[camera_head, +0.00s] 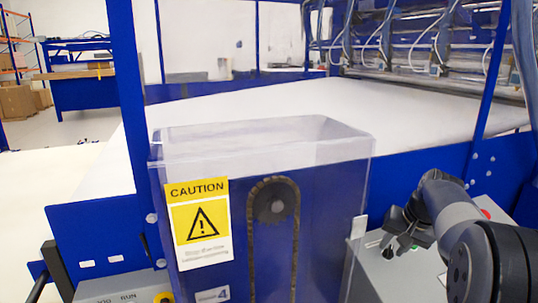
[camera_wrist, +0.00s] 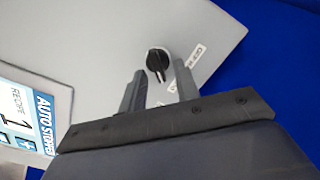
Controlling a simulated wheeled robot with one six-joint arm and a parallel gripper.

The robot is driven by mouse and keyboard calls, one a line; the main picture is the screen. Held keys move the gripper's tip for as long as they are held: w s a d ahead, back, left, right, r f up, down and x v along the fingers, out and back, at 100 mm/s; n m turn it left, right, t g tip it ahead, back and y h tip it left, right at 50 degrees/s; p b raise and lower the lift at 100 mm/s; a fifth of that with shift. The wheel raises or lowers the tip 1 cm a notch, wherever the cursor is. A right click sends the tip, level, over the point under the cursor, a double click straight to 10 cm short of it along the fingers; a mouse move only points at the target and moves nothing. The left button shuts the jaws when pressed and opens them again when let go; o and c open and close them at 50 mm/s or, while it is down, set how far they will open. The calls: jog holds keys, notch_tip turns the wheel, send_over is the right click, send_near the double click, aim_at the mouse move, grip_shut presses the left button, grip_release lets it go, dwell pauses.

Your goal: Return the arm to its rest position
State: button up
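My gripper (camera_head: 405,232) is at the lower right in the head view, at the end of my arm and over a grey control box (camera_head: 395,278). In the wrist view my gripper (camera_wrist: 158,72) has its two grey fingers apart with nothing held between them. A black rotary knob (camera_wrist: 157,61) on the grey panel (camera_wrist: 90,40) shows between and just beyond the fingertips. I cannot tell whether the fingers touch it. Part of the box is hidden behind my arm in the head view.
A clear guard (camera_head: 330,150) with a yellow caution sign (camera_head: 200,222) stands left of my gripper. A blue-framed machine with a white bed (camera_head: 400,110) lies behind. A label reading AUTO STOPPED (camera_wrist: 35,110) is at the left of the wrist view.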

dwell(0.4)
jog(key=b+v, duration=0.2)
jog(key=v, duration=0.8)
jog(key=p+x, duration=0.2)
jog(key=x, duration=0.8)
jog(key=shift+f, duration=0.25)
jog(key=n+b, duration=0.2)
jog(key=n, duration=0.2)
jog(key=shift+a+r, duration=0.1)
jog(key=shift+a, duration=0.05)
jog(key=n+b, duration=0.1)
jog(key=n, duration=0.1)
jog(key=n+b, duration=0.1)
jog(key=n, duration=0.1)
jog(key=shift+a+n, duration=0.2)
jog(key=shift+n, duration=0.1)
jog(key=shift+r+n, duration=0.3)
jog(key=s+r, duration=0.7)
jog(key=r, duration=0.1)
jog(key=shift+d+r+b, duration=0.15)
jog(key=shift+r+b, duration=0.05)
jog(key=shift+b, duration=0.25)
